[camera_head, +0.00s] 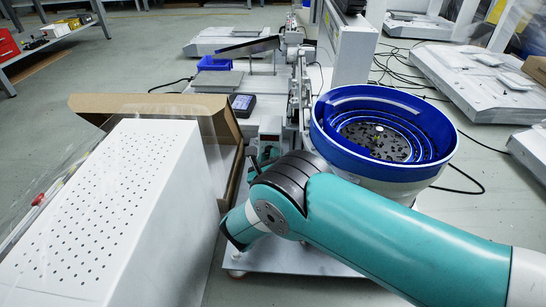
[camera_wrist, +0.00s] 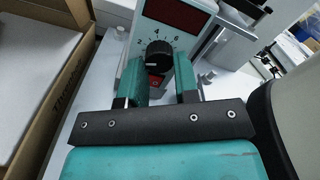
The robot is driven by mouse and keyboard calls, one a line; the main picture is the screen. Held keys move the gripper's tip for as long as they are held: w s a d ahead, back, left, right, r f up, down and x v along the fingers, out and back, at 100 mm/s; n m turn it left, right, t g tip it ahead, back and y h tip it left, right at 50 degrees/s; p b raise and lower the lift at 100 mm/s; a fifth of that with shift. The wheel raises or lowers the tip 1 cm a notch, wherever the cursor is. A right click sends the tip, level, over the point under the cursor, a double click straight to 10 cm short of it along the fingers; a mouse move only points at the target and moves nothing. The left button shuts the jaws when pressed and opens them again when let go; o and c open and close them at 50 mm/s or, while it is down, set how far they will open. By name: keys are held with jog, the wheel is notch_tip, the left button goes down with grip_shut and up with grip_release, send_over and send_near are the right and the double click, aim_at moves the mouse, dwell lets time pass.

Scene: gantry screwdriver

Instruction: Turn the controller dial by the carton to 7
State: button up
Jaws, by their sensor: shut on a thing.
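The controller (camera_wrist: 176,14) is a light box with a dark red display, seen in the wrist view; it also shows small in the head view (camera_head: 270,126), partly behind my arm. Its black round dial (camera_wrist: 158,50) sits below the display, with 2, 4 and 6 printed around it. A pale mark shows low on the dial; the exact setting is too small to read. My gripper (camera_wrist: 159,62) is shut on the dial, one teal finger on each side. A small red switch (camera_wrist: 155,82) shows below the dial, between the fingers. The open brown carton (camera_head: 228,130) stands left of the controller, also in the wrist view (camera_wrist: 72,75).
A white perforated box (camera_head: 105,205) stands at the left, beside the carton. A blue-rimmed bowl feeder (camera_head: 330,130) stands close right of the controller. A dark handheld device (camera_head: 242,103) lies behind the controller. Metal gantry parts rise behind it.

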jog(key=shift+w+a+r, duration=0.15)
jog(key=shift+a+r, duration=0.2)
jog(key=shift+r, duration=0.15)
dwell(0.7)
jog(key=o, duration=0.9)
jog(key=shift+o, duration=0.2)
jog(key=shift+d+f, duration=0.1)
jog(key=shift+f, duration=0.05)
